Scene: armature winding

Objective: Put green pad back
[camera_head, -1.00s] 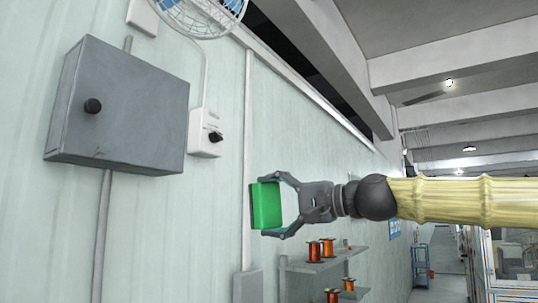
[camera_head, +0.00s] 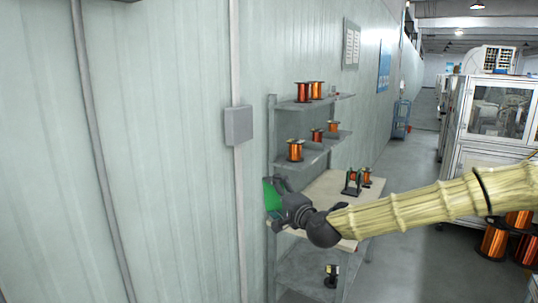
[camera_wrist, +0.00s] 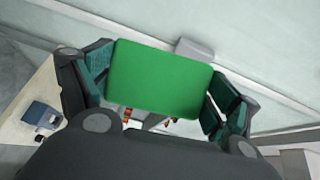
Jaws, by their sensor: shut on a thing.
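The green pad (camera_head: 271,196) is a flat rounded rectangle held in my gripper (camera_head: 274,201), beside the left end of the shelf unit and close to the wall. In the wrist view the green pad (camera_wrist: 159,78) spans the space between the two fingers of my gripper (camera_wrist: 158,88), which press on its left and right edges. In the head view, the fingers and my wrist partly hide the pad.
A shelf unit (camera_head: 303,106) with several copper spools stands along the wall. A worktable (camera_head: 335,187) with a black stand (camera_head: 352,182) adjoins it. A grey wall box (camera_head: 238,125) is above left. Large spools (camera_head: 493,242) and a machine cabinet (camera_head: 495,125) are right.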

